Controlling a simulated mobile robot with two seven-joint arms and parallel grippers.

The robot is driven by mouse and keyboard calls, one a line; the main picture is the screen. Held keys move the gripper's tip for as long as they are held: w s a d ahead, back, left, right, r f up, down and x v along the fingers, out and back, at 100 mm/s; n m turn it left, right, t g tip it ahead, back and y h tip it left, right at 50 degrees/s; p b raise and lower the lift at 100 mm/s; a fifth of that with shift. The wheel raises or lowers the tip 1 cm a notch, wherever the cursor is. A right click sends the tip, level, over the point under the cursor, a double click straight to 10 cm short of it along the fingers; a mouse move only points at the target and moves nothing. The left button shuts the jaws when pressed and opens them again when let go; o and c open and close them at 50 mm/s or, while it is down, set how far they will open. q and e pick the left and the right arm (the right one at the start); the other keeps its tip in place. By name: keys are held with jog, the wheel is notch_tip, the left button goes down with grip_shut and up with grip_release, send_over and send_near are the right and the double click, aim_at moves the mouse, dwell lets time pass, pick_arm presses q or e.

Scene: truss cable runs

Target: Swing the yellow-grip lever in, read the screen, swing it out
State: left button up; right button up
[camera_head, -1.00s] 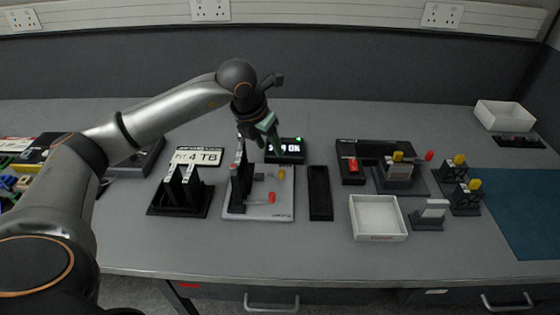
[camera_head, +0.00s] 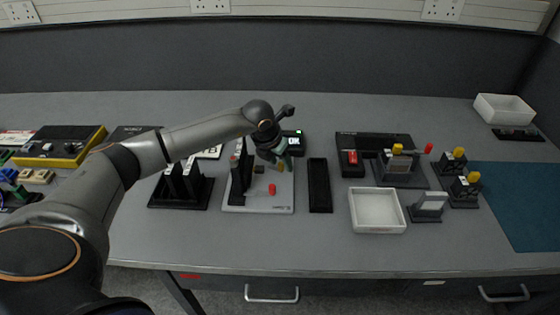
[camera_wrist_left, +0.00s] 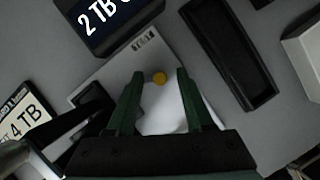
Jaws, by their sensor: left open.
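The light grey plate (camera_head: 280,205) carries a black upright block (camera_head: 240,178), a red grip (camera_head: 272,189) and the yellow grip. The yellow grip (camera_wrist_left: 159,77) shows in the left wrist view as a small disc between the fingertips. My left gripper hides most of it in the head view. My left gripper (camera_head: 282,163) is open over the plate; its spread fingers (camera_wrist_left: 160,76) show on either side of the grip. Contact cannot be told.
A black trough (camera_head: 319,186) and a white tray (camera_head: 377,211) stand right of the plate. A black stand (camera_head: 180,188) is on the left. Units with yellow and red knobs (camera_head: 397,148) are farther right. The bench front is clear.

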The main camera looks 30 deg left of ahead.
pick_arm(q)
jog(key=shift+c, duration=0.3)
grip_shut()
dwell(0.3)
jog(key=shift+s+a+m+h+b, duration=0.15)
jog(key=shift+m+h+b, duration=0.1)
jog(key=shift+m, duration=0.25)
jog(key=shift+s+d+m+h+b, duration=0.15)
jog(key=shift+m+b, duration=0.1)
jog(key=shift+m, duration=0.25)
jog(key=shift+s+a+m, duration=0.1)
jog(key=shift+m, duration=0.3)
jog(key=shift+o, duration=0.3)
grip_release()
pick_arm(e)
jog(key=shift+w+a+f, duration=0.25)
jog(key=shift+a+f, duration=0.05)
jog(key=shift+a, duration=0.05)
pick_arm(q)
jog(key=v, duration=1.2)
jog(key=shift+a+r, duration=0.2)
jog(key=shift+r, duration=0.15)
